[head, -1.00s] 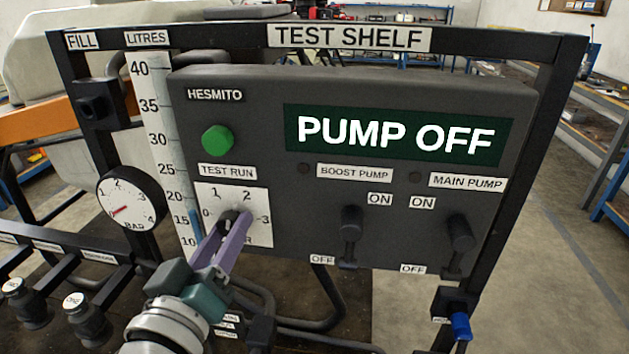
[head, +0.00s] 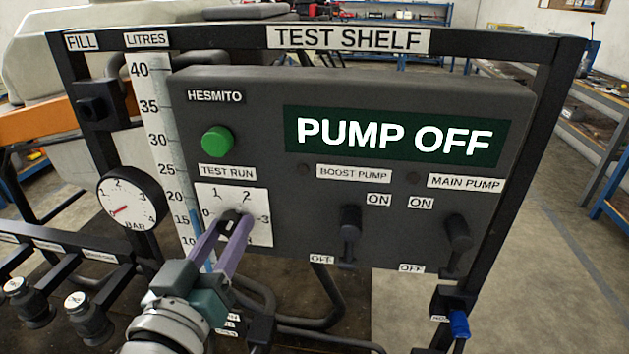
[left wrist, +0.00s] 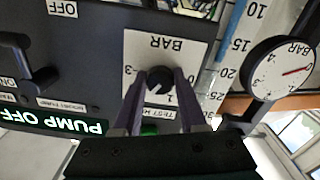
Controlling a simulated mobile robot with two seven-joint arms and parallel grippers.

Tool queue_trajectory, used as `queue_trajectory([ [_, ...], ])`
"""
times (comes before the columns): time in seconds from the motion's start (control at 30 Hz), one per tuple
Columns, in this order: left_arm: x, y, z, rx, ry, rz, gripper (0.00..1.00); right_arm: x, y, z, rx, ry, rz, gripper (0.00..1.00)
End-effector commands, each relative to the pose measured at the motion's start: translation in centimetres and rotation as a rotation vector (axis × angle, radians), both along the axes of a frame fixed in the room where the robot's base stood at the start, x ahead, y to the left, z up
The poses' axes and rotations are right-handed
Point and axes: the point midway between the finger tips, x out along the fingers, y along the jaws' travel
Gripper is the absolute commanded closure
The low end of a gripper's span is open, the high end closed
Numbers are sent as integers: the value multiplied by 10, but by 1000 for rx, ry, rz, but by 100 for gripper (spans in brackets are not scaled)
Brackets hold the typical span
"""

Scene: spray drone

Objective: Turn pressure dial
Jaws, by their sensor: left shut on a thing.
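The pressure dial is a small black knob (head: 232,217) on a white scale plate (head: 260,232) marked 0 to 3, at the lower left of the dark control panel. My left gripper (head: 226,228) reaches it from below, with its purple fingers on either side of the knob and shut on it. In the left wrist view the knob (left wrist: 159,79) sits between the two fingertips, upside down with its plate. The fingers partly hide the plate's lower lettering. My right gripper is not in view.
The panel screen (head: 397,135) reads PUMP OFF. A green button (head: 217,141) sits above the dial. Boost pump (head: 349,235) and main pump (head: 458,235) switches are to the right, levers down. A round BAR gauge (head: 130,198) is to the left, its needle near 0.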

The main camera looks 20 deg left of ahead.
Motion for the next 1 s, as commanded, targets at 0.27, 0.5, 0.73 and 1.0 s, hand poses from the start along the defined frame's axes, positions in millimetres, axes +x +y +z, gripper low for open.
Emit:
queue_trajectory([
  [0.27,0,0,0,-1,-1,0,30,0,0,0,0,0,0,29],
  [0.5,0,0,0,-1,-1,0,29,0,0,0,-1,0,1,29],
  [0.73,-25,-6,-1,-2,2,0,29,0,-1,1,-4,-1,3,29],
  [1.0,-75,-18,-1,-2,1,2,29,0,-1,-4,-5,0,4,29],
])
